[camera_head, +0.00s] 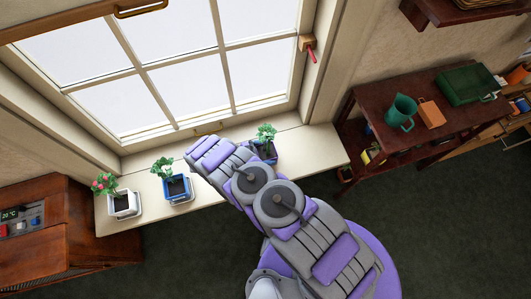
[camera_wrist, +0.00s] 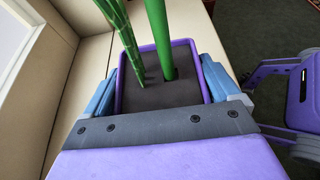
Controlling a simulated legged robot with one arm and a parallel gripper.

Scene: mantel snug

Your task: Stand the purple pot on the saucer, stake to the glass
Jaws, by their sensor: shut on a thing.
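In the wrist view my gripper (camera_wrist: 159,84) is shut on the purple pot (camera_wrist: 185,48), with one blue finger against each side. Dark soil (camera_wrist: 150,94) fills the pot. A smooth green rod (camera_wrist: 157,35) and a banded green one (camera_wrist: 122,38) rise from it, the banded one nearer the window side; I cannot tell for sure which is the stake. In the head view a leafy plant (camera_head: 266,133) in a partly covered pot stands over the sill beside my arm, seemingly the held one. My gripper is hidden there. I cannot make out an empty saucer.
On the pale sill (camera_head: 312,150) stand a blue pot (camera_head: 178,189) and a white pot (camera_head: 123,205) with red flowers, left of my arm. The window (camera_head: 180,85) rises behind. A shelf (camera_head: 365,100) at right holds a green jug (camera_head: 401,110).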

